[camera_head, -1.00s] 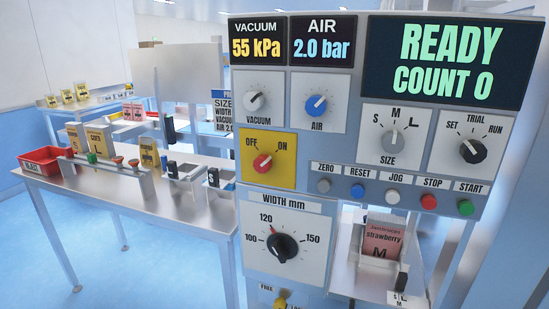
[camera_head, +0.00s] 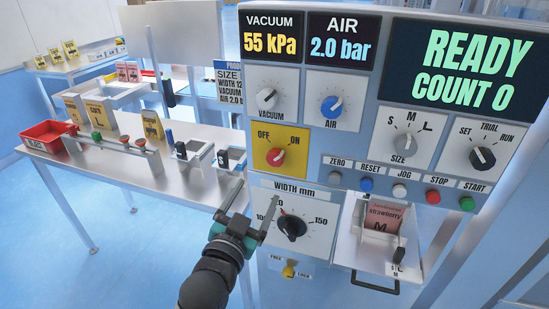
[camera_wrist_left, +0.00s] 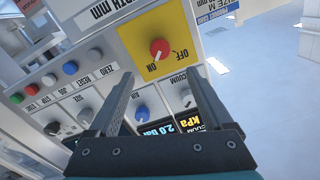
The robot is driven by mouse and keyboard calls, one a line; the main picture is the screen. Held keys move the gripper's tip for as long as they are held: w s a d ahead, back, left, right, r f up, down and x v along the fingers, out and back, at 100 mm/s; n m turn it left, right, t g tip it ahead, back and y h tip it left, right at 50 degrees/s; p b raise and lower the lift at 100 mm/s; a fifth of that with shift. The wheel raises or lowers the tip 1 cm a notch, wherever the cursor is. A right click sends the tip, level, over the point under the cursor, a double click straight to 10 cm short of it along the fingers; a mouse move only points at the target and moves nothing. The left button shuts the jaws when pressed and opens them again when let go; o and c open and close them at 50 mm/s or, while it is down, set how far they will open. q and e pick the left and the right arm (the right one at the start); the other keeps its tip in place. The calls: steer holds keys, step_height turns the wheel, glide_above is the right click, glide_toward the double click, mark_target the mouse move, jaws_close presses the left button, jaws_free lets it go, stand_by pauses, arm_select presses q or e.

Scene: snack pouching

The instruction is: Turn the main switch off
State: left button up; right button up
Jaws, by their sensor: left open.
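The main switch is a red knob (camera_head: 275,157) on a yellow plate (camera_head: 262,168) marked OFF at left and ON at right. Its white pointer leans up and right, toward ON. My left gripper (camera_head: 257,189) is open and empty, in front of the panel, below the yellow plate and beside the width dial. In the left wrist view, the red knob (camera_wrist_left: 160,48) shows beyond the two spread fingertips (camera_wrist_left: 160,76), apart from them. My right gripper is not in view.
The width dial (camera_head: 291,226), vacuum knob (camera_head: 266,98) and air knob (camera_head: 331,106) surround the switch. A row of push buttons, including red stop (camera_head: 433,197), lies to the right. A screen (camera_head: 467,67) reads READY, COUNT 0. A table (camera_head: 160,190) with a red bin (camera_head: 48,135) stands left.

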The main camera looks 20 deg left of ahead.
mark_target(274, 160)
arm_select(q)
steer(key=w, duration=1.2)
steer(key=shift+w, duration=0.95)
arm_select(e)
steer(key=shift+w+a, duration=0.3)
arm_select(q)
steer(key=shift+c, duration=0.3)
jaws_close()
